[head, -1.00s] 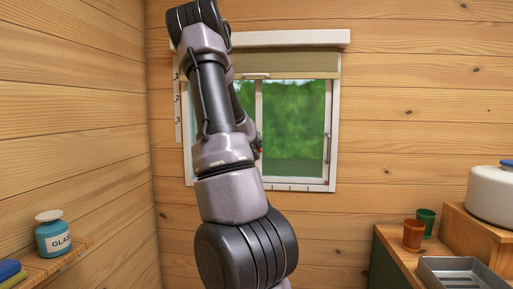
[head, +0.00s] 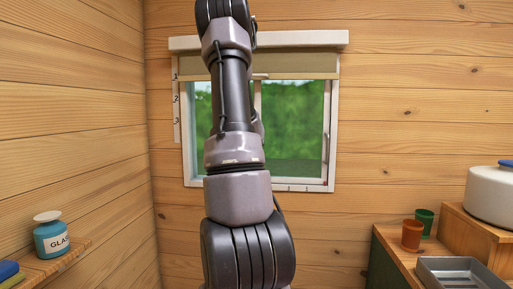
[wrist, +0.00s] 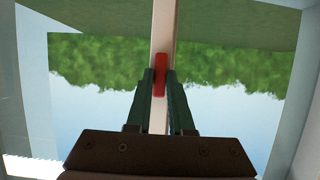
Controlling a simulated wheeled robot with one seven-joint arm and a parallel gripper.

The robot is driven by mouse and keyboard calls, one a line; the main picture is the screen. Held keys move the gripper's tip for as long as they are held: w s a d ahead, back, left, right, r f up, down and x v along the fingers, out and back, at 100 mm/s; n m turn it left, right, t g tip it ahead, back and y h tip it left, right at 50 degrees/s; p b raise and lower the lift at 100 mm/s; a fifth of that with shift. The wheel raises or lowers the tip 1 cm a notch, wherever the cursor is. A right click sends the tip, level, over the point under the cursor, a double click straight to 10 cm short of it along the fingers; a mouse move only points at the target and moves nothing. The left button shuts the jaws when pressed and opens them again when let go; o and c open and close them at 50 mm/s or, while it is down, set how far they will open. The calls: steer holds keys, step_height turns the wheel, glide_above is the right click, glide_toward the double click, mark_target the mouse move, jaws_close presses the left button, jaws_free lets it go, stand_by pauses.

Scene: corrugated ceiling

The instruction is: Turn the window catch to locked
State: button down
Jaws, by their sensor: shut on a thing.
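The window catch shows in the wrist view as a small red handle (wrist: 160,60) on the pale central post (wrist: 164,22) of the window. My gripper (wrist: 161,78) has its dark green fingers closed on either side of the handle's lower part in that view. The handle lies nearly in line with the post. In the head view the window (head: 333,130) is on the back wall, and my arm covers its left part. The catch and my gripper are hidden behind the arm there.
A rolled blind (head: 300,66) covers the window's top. At the right, an orange cup (head: 412,236), a green cup (head: 425,219), a metal tray (head: 455,268) and a white pot (head: 492,194) stand on the counter. A blue jar (head: 51,238) sits on the left shelf.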

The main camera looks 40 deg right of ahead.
steer(key=c, duration=0.8)
jaws_free()
steer(key=shift+a, duration=0.1)
steer(key=v, duration=1)
steer(key=shift+s+a+r, duration=0.2)
steer(key=shift+s, duration=0.05)
